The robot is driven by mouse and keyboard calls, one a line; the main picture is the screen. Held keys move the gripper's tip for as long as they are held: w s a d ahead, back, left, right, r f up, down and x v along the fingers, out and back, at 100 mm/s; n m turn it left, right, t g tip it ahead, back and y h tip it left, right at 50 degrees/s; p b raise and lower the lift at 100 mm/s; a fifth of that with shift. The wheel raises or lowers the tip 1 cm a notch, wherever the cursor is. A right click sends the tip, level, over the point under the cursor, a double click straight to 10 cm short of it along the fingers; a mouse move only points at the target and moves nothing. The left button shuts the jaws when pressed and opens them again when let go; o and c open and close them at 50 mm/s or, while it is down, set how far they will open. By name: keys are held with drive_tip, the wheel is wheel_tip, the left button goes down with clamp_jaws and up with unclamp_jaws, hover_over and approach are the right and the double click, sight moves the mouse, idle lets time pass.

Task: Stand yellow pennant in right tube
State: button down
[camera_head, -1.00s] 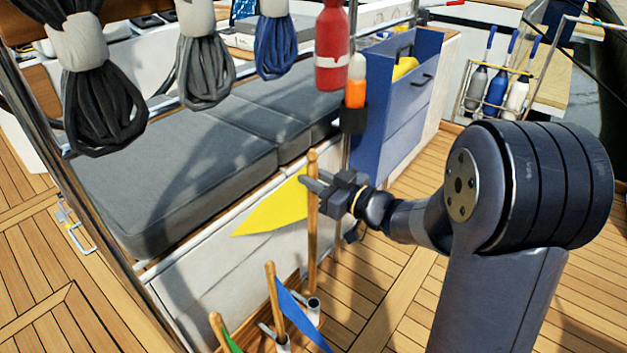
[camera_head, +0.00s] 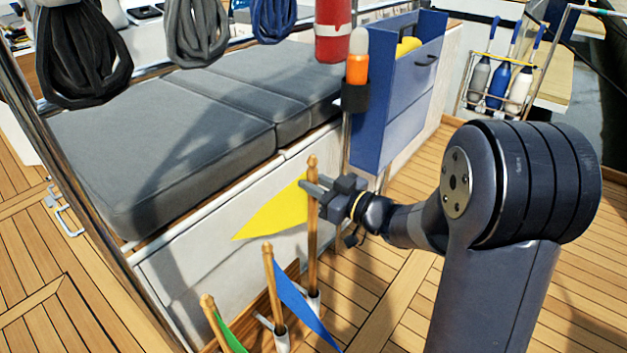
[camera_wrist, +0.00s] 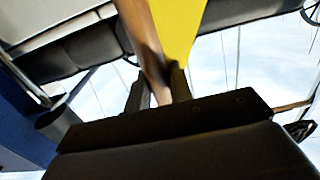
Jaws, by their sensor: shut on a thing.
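The yellow pennant (camera_head: 275,215) hangs from an upright wooden stick, its flag pointing left. My gripper (camera_head: 314,186) is shut on this stick near its upper end. In the wrist view the pennant (camera_wrist: 180,25) and its stick rise from between the fingers (camera_wrist: 160,92). The stick's lower end meets the mouth of the right tube (camera_head: 313,300); how deep it sits, if inside, I cannot tell. The blue pennant (camera_head: 300,302) stands in the tube to its left and partly crosses in front of the right tube.
A green pennant (camera_head: 230,338) stands further left, its base out of view. A white bench side with grey cushions (camera_head: 200,140) lies behind the pennants. Teak floor to the right is open.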

drive_tip(key=shift+f+b, duration=2.4)
drive_tip(key=shift+f, duration=1.1)
drive_tip(key=c, duration=1.2)
unclamp_jaws()
drive_tip(key=p, duration=0.3)
approach(314, 206)
drive_tip(key=shift+w+d+f, duration=0.2)
drive_tip(key=shift+d+f, duration=0.05)
drive_tip(key=shift+f, duration=0.3)
